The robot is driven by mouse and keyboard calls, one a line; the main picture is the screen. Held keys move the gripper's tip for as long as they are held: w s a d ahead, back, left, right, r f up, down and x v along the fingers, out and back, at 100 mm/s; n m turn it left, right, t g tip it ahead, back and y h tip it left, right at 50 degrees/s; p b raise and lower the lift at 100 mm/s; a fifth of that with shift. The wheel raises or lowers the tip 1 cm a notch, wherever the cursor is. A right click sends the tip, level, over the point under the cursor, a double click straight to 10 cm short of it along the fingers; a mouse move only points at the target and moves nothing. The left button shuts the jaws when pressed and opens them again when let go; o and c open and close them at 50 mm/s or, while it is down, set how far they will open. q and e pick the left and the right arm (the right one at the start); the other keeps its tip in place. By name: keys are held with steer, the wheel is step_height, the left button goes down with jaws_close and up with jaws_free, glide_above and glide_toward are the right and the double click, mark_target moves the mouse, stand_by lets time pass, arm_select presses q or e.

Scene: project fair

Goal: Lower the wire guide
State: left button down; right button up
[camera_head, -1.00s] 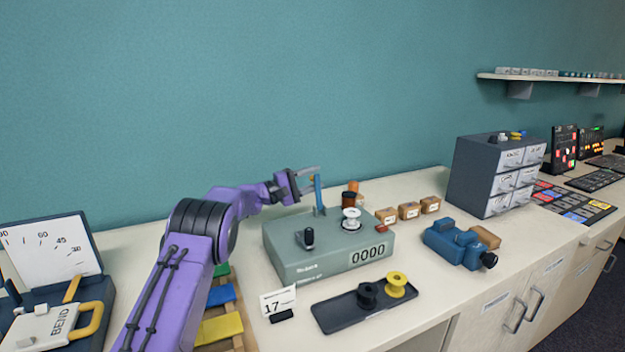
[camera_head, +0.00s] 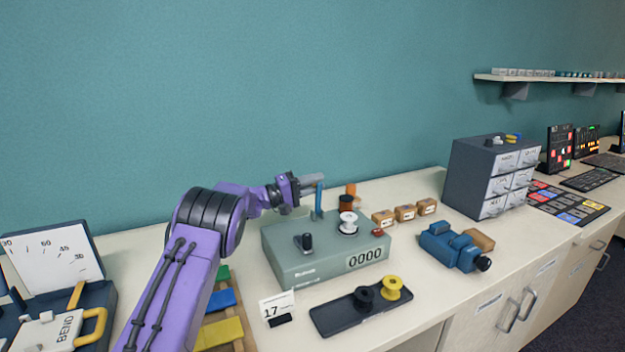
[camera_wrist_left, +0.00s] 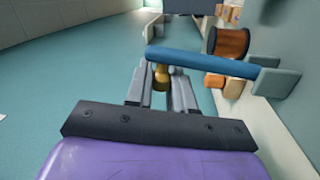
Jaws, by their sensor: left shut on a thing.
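The wire guide (camera_head: 319,203) is a blue bar standing up at the back of the grey-green winding machine (camera_head: 320,268). In the left wrist view the blue bar (camera_wrist_left: 215,64) crosses in front of my fingers, with a brass-coloured knob (camera_wrist_left: 160,76) beside it, between the fingertips. My left gripper (camera_head: 314,180) is at the upper end of the bar, shut on the brass knob; it also shows in the left wrist view (camera_wrist_left: 163,88). The fingers hide part of the knob. My right gripper is not in view.
A copper-coloured spool (camera_head: 345,203) and a white spool (camera_head: 348,222) are close to the guide on the machine. A dark tray (camera_head: 335,317) with black and yellow spools lies in front. A blue device (camera_head: 452,244) stands to the right.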

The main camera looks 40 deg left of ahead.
arm_select(q)
steer(key=shift+s+d+r+m+p, duration=0.2)
steer(key=shift+d+m+p, duration=0.2)
steer(key=shift+m, duration=0.3)
steer(key=shift+s+d+f+p, duration=0.1)
steer(key=shift+d+p, duration=0.2)
steer(key=shift+p, duration=0.1)
steer(key=shift+d, duration=0.1)
steer(key=shift+s+d, duration=0.1)
steer(key=c, duration=1)
jaws_free()
steer(key=shift+c, duration=0.2)
steer(key=shift+s, duration=0.1)
steer(key=shift+s+a+f, duration=0.15)
steer(key=shift+s+a, duration=0.05)
steer(key=b+v, duration=0.2)
steer(key=v, duration=0.6)
steer(key=shift+s+a, duration=0.2)
steer(key=shift+s, duration=0.15)
steer(key=shift+s+a, duration=0.25)
steer(key=shift+s, duration=0.2)
